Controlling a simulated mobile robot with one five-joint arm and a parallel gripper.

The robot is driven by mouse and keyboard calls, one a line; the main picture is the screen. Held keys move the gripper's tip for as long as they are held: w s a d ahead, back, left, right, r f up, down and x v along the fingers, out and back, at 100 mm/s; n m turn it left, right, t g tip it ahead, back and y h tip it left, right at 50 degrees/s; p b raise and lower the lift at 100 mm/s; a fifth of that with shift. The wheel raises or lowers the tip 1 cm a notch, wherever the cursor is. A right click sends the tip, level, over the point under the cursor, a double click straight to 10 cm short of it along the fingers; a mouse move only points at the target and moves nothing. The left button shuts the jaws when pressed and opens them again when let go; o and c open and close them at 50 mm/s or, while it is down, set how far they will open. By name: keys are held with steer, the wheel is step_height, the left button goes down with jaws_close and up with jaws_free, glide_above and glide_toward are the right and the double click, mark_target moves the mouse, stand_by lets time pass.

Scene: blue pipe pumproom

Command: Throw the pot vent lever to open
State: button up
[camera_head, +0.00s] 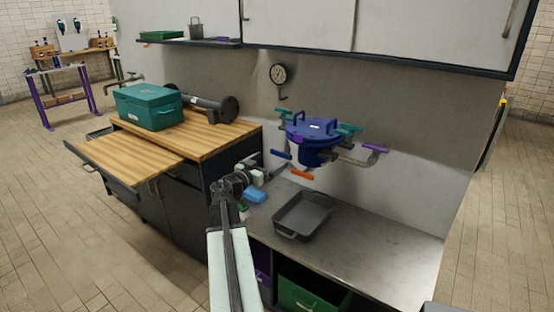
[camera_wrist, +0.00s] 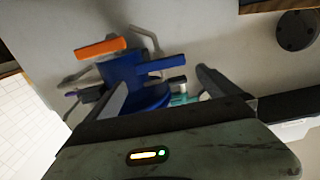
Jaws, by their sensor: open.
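I cannot tell which is the vent lever. In the wrist view, the pot (camera_wrist: 122,72), blue grip (camera_wrist: 162,64) and orange grip (camera_wrist: 101,47) lie ahead. My gripper (camera_wrist: 160,80) is open and empty, with the blue grip showing between and beyond its fingertips. In the head view my gripper (camera_head: 258,174) is left of the pot.
A grey tray (camera_head: 303,214) and a blue block (camera_head: 256,196) sit on the counter below. A teal toolbox (camera_head: 148,106) and a dark flanged pipe (camera_head: 205,104) rest on the wooden bench. A gauge (camera_head: 278,74) is on the wall. Cabinets (camera_head: 380,30) hang overhead.

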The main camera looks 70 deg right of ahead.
mark_target(279, 154)
steer(key=x, duration=0.6)
steer(key=shift+a, duration=0.1)
steer(key=c, duration=1.1)
steer(key=shift+n, duration=0.3)
steer(key=n, duration=0.3)
steer(key=shift+w+f+n, duration=0.1)
steer(key=shift+w+n, duration=0.05)
steer(key=shift+n, duration=0.25)
steer(key=n, duration=0.9)
steer(key=shift+w+f, duration=0.15)
steer(key=n, duration=0.4)
steer(key=shift+f+n+b, duration=0.1)
steer(key=shift+n+b, duration=0.2)
